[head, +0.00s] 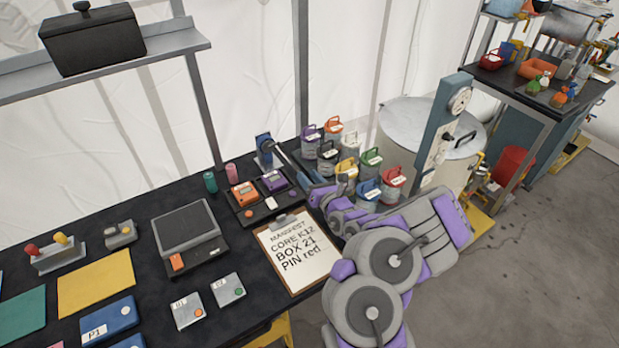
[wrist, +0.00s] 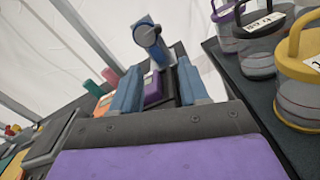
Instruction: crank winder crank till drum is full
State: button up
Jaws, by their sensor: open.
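A small blue upright post with a grey round hub, apparently the winder (head: 264,148), stands at the back edge of the black table. In the wrist view the winder (wrist: 146,38) is straight ahead, just beyond my fingertips. A dark bar, apparently its crank (head: 281,160), slopes from the hub down toward my gripper. My gripper (wrist: 158,78) has its two blue fingers spread, with a purple device showing between them. I cannot tell whether a finger touches the crank. No drum or wound line on the winder can be made out.
Orange and purple devices (head: 244,193) sit close below the winder. Several lidded canisters (head: 371,160) stand to the right, near my arm. A clipboard (head: 292,255) lies in front. A large pale vat (head: 405,118) and a tall post with a dial (head: 443,130) stand further right.

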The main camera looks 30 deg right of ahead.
notch_tip(320, 180, up, 4)
jog(key=w+a+n+g+y+b, duration=0.1)
jog(key=n+y+b, duration=0.15)
jog(key=n, duration=0.65)
jog(key=w+n+g+y+b, duration=0.1)
jog(key=n+y, duration=0.2)
jog(key=n, duration=0.7)
jog(key=n+g+h+b, duration=0.2)
jog(key=n+b, duration=0.3)
jog(key=n, duration=1.1)
send_near(283, 147)
jog(key=x, duration=0.8)
jog(key=shift+x, duration=0.85)
jog(key=shift+d, duration=0.1)
grip_shut()
